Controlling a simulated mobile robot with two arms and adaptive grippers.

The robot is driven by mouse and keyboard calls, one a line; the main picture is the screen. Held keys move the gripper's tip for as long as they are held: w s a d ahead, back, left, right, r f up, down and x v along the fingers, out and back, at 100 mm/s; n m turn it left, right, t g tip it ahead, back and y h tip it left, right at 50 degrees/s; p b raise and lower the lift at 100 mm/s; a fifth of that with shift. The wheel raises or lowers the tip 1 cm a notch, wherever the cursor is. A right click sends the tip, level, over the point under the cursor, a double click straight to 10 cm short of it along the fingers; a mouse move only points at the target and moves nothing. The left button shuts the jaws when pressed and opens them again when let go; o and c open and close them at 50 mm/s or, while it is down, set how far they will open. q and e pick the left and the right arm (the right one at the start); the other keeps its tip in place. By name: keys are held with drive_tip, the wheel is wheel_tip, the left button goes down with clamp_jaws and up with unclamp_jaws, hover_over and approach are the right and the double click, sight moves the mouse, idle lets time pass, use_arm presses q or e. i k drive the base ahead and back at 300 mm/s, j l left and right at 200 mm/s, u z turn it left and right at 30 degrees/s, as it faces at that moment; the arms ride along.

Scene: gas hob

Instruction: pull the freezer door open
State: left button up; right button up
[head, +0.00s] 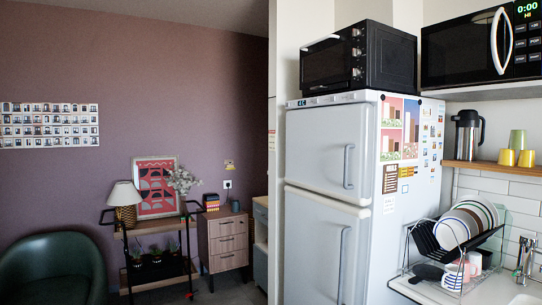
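A light grey fridge-freezer stands right of centre in the head view, with two doors facing left of the camera. The upper, smaller door (328,148) is shut and has a vertical bar handle (349,167) near its right edge. The lower, taller door (318,250) is also shut, with a longer vertical handle (343,265) near its right edge. Which of the two is the freezer door is not marked. Neither of my grippers shows in this view.
A black toaster oven (385,58) sits on top of the fridge. A counter (440,293) with a dish rack (408,245) full of plates adjoins its right side. A microwave (450,53) is above. A drawer cabinet (226,262) and green armchair (50,268) stand at left.

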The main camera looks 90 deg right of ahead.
sight(330, 150)
drive_tip(key=k+l+z, duration=0.15)
drive_tip(key=z, duration=0.3)
drive_tip(key=k+l+z, duration=0.25)
drive_tip(key=z, duration=2.15)
